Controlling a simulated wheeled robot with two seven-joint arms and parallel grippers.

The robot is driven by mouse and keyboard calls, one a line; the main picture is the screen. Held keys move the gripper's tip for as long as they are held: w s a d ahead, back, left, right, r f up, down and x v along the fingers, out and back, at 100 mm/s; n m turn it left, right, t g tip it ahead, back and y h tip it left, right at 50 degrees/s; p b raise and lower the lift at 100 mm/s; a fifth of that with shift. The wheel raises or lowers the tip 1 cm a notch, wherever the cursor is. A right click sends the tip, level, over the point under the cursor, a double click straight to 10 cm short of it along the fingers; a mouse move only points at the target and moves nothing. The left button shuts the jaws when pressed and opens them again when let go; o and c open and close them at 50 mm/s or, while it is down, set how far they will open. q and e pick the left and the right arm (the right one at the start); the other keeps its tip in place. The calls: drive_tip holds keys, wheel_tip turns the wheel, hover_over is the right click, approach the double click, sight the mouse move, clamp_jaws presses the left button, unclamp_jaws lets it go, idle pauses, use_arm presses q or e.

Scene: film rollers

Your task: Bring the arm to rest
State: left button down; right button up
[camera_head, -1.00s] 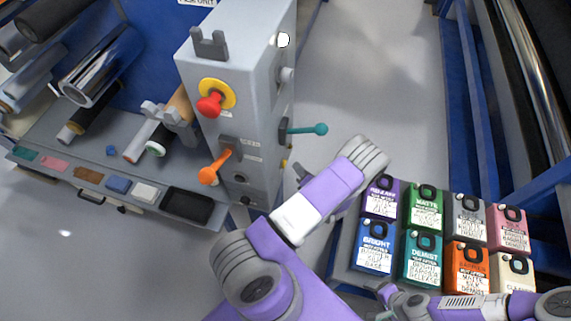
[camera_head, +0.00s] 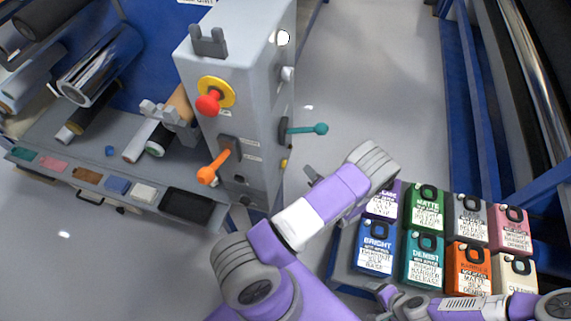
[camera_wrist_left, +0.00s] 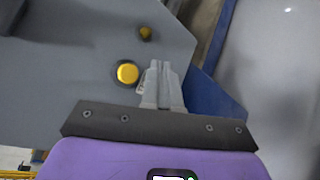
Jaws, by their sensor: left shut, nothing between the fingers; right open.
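My left arm rises from the bottom of the head view, and its wrist bends beside the grey control cabinet (camera_head: 262,75). My left gripper (camera_head: 309,172) is partly hidden behind the forearm, to the right of the cabinet's side face. In the left wrist view its two fingers (camera_wrist_left: 162,68) are together with nothing between them. A yellow button (camera_wrist_left: 127,73) on a grey panel lies just left of the fingertips, and a darker yellow one (camera_wrist_left: 146,33) sits beyond. My right gripper (camera_head: 378,290) is low in the head view, open, in front of the bottle tray.
A teal lever (camera_head: 318,128), an orange lever (camera_head: 208,174) and a red knob (camera_head: 208,104) stick out of the cabinet. Several labelled bottles, including a blue one (camera_head: 375,250), stand right of my left arm. Rollers lie on the left bench (camera_head: 60,155). The floor behind (camera_head: 375,75) is clear.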

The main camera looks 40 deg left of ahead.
idle(0.3)
use_arm(q)
drive_tip(key=s+d+f+n+g+h, duration=0.4)
drive_tip(key=s+d+n+g+h, duration=0.15)
drive_tip(key=s+n, duration=0.35)
drive_tip(key=s+d+f+n+g+h, duration=0.45)
drive_tip(key=s+d+n, duration=0.25)
drive_tip(key=s, duration=0.3)
drive_tip(key=s+d+n+h, duration=0.2)
drive_tip(key=d+n+h, duration=0.4)
drive_tip(key=d+n, duration=0.2)
drive_tip(key=w+d+r+n+t+h, duration=0.2)
drive_tip(key=w+n+t, duration=0.3)
drive_tip(key=n, duration=0.6)
drive_tip(key=shift+w+d+r+t+h, duration=0.15)
drive_tip(key=shift+w+r+t+h, duration=0.1)
drive_tip(key=shift+r+t+h, duration=0.35)
